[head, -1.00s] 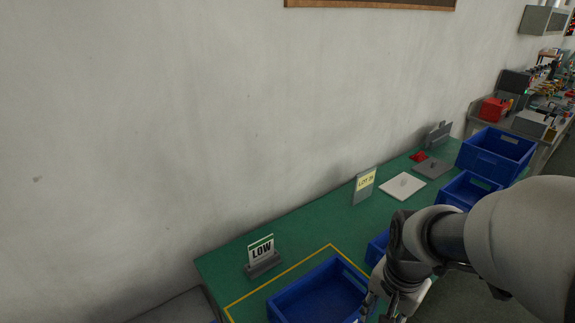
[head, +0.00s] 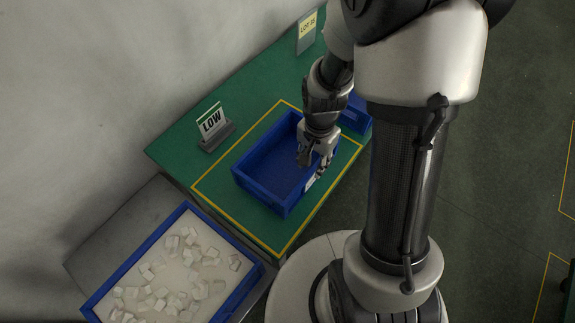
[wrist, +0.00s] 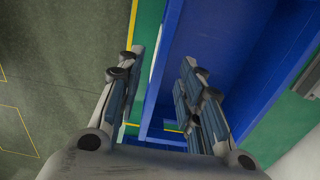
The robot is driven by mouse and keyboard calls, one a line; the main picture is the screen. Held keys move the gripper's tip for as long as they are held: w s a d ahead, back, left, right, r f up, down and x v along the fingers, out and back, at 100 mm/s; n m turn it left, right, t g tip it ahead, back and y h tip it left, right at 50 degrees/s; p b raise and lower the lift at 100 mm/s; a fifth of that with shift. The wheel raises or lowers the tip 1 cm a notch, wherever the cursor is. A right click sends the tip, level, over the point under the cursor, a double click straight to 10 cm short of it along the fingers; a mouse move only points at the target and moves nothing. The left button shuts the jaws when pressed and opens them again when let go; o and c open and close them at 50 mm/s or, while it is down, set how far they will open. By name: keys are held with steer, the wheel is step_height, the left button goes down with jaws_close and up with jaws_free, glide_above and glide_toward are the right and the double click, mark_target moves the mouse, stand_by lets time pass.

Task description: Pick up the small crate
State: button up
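A blue, empty open-topped crate (head: 262,195) stands upright inside a yellow outline on the green table. My gripper (head: 314,168) is at its right-hand wall in the head view, pointing down. In the wrist view my gripper (wrist: 164,56) is open, one finger outside and one inside the wall of the blue crate (wrist: 225,30). Both fingers look apart from the wall. Part of the wall is hidden behind the gripper in the head view. Another blue crate (head: 358,112) is partly hidden behind my arm; I cannot tell which is smaller.
A "LOW" sign (head: 211,122) in a grey holder stands left of the crate. A "LOT" sign (head: 308,30) stands farther back. A blue-rimmed tray (head: 236,293) with many clear pieces is at the lower left. The wall runs along the table's back.

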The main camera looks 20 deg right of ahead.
mark_target(313, 168)
steer(key=f+b, duration=0.1)
steer(key=f, duration=0.3)
steer(key=f+b, duration=0.1)
steer(key=shift+w+d+f+b, duration=0.2)
steer(key=shift+d+f+b, duration=0.1)
steer(key=shift+f, duration=0.1)
steer(key=shift+a+r, duration=0.1)
steer(key=shift+c, duration=0.6)
jaws_close()
